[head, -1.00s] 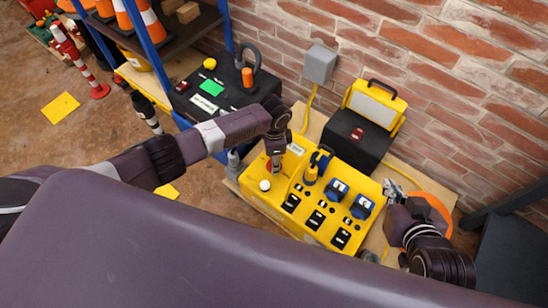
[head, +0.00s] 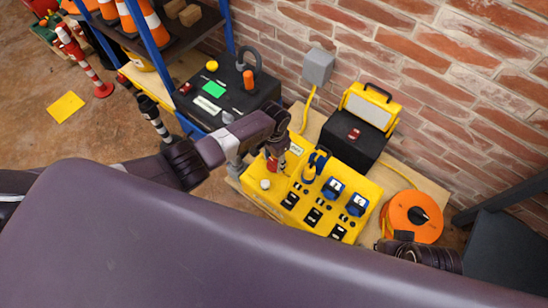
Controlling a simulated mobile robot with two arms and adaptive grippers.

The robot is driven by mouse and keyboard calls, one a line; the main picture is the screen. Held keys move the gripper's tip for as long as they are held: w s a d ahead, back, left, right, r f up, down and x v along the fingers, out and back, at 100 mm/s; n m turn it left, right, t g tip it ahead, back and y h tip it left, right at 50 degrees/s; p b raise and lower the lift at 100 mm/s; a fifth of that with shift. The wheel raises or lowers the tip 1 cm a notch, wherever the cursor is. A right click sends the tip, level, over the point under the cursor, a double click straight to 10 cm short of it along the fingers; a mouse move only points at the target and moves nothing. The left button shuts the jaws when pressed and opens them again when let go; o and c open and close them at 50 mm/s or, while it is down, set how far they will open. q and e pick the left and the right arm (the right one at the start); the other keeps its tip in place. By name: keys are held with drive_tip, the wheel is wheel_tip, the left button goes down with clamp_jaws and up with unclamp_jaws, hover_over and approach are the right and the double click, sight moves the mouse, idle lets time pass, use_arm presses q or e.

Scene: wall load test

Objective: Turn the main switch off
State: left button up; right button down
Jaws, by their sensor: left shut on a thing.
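The yellow power box (head: 348,226) stands on a wooden board against the brick wall. It carries a white knob (head: 265,184), blue sockets (head: 333,187), a yellow-and-blue plug (head: 312,167) and several black switches. A red handle (head: 272,166), which looks like the main switch, is on the box's left part, partly covered by my gripper. My left gripper (head: 275,160) points down and is shut on this red handle. Its exact turn angle is too small to tell. Of my right arm, only dark links show at the lower right; its fingers are not visible.
An orange cable reel (head: 412,217) stands right of the box. A black case with a yellow work lamp (head: 371,107) is behind it. A black unit (head: 225,95) sits at the back left beside the blue-posted shelf (head: 155,40). A grey wall box (head: 318,66) hangs behind.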

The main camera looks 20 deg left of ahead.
sight(274, 162)
use_arm(q)
drive_tip(key=shift+n+p, duration=0.5)
drive_tip(key=shift+n, duration=0.8)
use_arm(e)
drive_tip(key=shift+s+x, duration=0.2)
drive_tip(key=shift+x, duration=1)
drive_tip(key=shift+s+x, duration=0.2)
drive_tip(key=shift+x, duration=1.05)
drive_tip(key=shift+f, duration=0.1)
use_arm(q)
drive_tip(key=o, duration=1.2)
drive_tip(key=shift+c, duration=0.2)
drive_tip(key=shift+r, duration=0.1)
wheel_tip(274, 162, up, 12)
